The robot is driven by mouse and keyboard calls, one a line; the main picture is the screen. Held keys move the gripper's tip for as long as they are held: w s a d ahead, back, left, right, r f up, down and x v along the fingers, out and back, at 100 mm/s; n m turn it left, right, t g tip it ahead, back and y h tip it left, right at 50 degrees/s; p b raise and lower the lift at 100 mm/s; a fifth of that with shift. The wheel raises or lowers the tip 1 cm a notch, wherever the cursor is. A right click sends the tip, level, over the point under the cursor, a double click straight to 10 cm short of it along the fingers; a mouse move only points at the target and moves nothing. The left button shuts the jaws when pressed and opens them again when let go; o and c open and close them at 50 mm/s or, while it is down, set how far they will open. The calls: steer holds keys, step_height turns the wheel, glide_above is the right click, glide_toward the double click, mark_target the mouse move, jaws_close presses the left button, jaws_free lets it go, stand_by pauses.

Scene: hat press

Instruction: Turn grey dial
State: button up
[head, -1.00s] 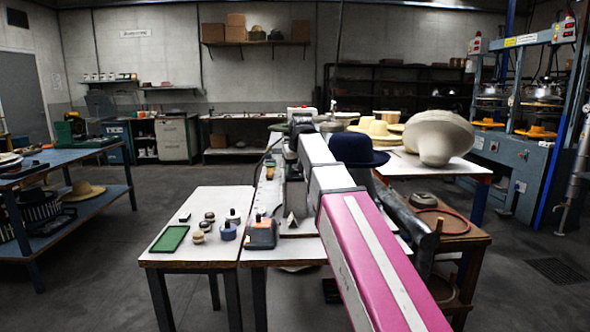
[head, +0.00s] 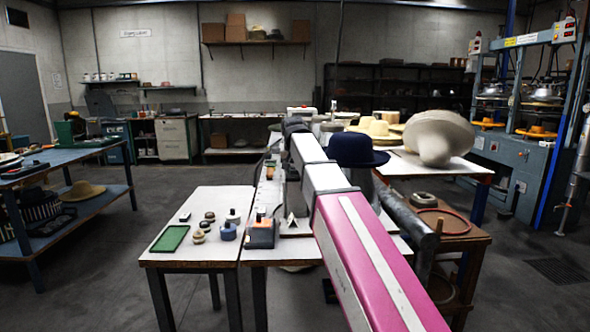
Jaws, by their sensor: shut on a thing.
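I cannot make out the grey dial in the head view. My arm reaches forward over the middle white table (head: 282,253), and its dark far end is beside a pale machine on that table. My gripper's fingers do not show, hidden behind my own arm. The pale machine (head: 273,190) is largely covered by the arm, and only its left side shows.
A side table (head: 190,254) on the left holds a green tray (head: 170,239) and several small pots. A grey box with an orange part (head: 261,234) stands near the front edge. A navy hat (head: 357,149) stands close on the arm's right.

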steer(key=shift+m, duration=0.6)
steer(key=shift+h, duration=0.3)
steer(key=o, duration=0.9)
steer(key=shift+o, duration=0.2)
steer(key=v, duration=1.1)
